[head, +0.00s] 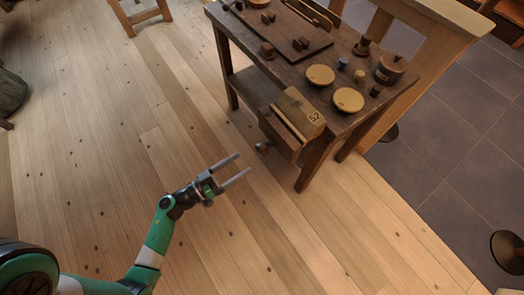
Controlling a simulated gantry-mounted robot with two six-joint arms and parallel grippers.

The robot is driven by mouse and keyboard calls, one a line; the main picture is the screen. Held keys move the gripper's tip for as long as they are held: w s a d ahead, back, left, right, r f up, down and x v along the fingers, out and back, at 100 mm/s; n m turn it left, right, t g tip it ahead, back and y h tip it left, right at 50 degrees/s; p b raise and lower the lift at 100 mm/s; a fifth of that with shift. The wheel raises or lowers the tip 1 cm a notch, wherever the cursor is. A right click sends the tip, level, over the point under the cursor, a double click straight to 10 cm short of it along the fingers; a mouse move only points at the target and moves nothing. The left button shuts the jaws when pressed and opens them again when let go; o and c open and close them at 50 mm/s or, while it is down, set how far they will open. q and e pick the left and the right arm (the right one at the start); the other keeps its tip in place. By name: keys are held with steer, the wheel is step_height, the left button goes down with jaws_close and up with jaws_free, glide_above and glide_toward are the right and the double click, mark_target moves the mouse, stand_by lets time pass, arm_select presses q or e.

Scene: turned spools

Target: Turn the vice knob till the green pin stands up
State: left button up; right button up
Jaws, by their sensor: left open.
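A wooden vice (280,136) is mounted on the front edge of a dark workbench (287,72), with a pale jaw piece (298,112) on the bench side. A small dark knob (264,148) sticks out from the vice's front, over the floor. I cannot make out a green pin. My left gripper (244,163) is open and empty. In the picture its two grey fingers point up and right, their tips just left of and below the knob, with a small gap. My right gripper is not in view.
On the bench stand two yellow discs (320,75), a dark round pot (390,68), a small bluish cylinder (342,63) and several wooden pieces. The plank floor (110,150) to the left is largely clear.

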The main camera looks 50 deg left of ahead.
mark_target(259, 152)
arm_select(q)
steer(key=w+b, duration=0.1)
steer(key=w, duration=0.2)
steer(key=w+b, duration=0.1)
steer(key=w, duration=0.2)
steer(key=w+d+b, duration=0.1)
steer(key=w, duration=0.1)
steer(key=shift+w, duration=0.85)
steer(key=c, duration=1.4)
